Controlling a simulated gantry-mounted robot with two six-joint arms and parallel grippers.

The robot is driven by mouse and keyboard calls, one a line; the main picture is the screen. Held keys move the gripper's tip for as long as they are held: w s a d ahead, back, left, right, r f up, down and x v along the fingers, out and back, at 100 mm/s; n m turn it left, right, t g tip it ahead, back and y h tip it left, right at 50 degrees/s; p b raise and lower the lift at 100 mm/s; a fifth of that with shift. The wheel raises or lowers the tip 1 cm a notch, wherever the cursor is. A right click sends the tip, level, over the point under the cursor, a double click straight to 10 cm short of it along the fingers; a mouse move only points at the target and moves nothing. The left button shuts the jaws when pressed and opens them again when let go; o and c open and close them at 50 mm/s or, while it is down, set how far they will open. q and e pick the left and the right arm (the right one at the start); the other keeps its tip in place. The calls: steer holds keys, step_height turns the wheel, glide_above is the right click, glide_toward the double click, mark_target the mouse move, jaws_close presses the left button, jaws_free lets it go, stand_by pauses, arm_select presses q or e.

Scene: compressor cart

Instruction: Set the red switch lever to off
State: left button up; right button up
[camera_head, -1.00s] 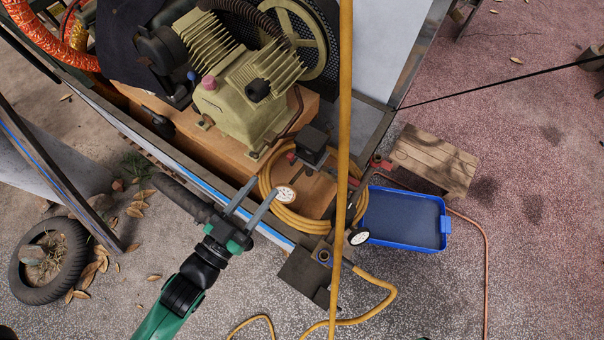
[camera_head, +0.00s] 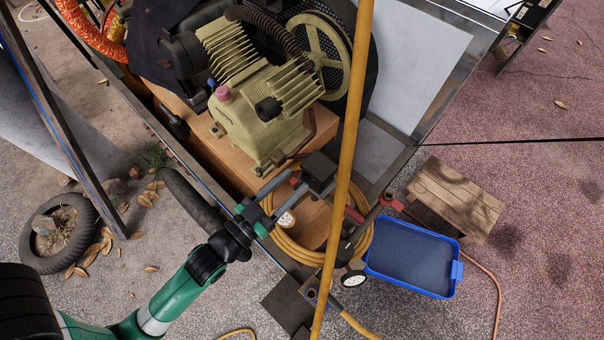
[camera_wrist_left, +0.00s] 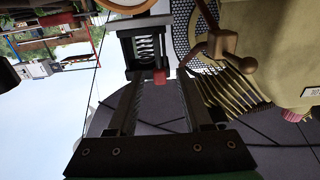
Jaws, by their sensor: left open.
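The red switch lever (camera_head: 294,183) shows as a small red tip beside the dark switch box (camera_head: 318,171) on the cart. In the left wrist view the red lever (camera_wrist_left: 160,77) hangs below the open box with a spring inside (camera_wrist_left: 147,47). My left gripper (camera_head: 299,179) is open, its fingers pointing at the switch box. In the left wrist view the lever appears between the two fingertips (camera_wrist_left: 160,80); I cannot tell whether either finger touches it. My right gripper is not in view.
The olive compressor (camera_head: 258,125) stands close behind the gripper. A yellow post (camera_head: 344,150) crosses the view just right of the switch box. A coiled yellow hose (camera_head: 285,243) and a gauge (camera_head: 285,219) lie below. A blue tray (camera_head: 410,258) is on the ground right.

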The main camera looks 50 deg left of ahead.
arm_select(q)
steer(key=shift+w, duration=0.15)
steer(key=shift+c, duration=0.7)
jaws_close()
steer(key=shift+a+n, duration=0.15)
steer(key=shift+n, duration=0.15)
steer(key=shift+s+a+f+n+b, duration=0.1)
steer(key=shift+a+f+n+b, duration=0.45)
steer(key=shift+n, duration=1.4)
steer(key=shift+s+a+f+n+b, duration=0.25)
steer(key=shift+a+n, duration=0.55)
steer(key=shift+n, duration=1.1)
steer(key=shift+a+f+n+b, duration=0.25)
steer(key=shift+a+f+n, duration=0.35)
steer(key=shift+n, duration=1.35)
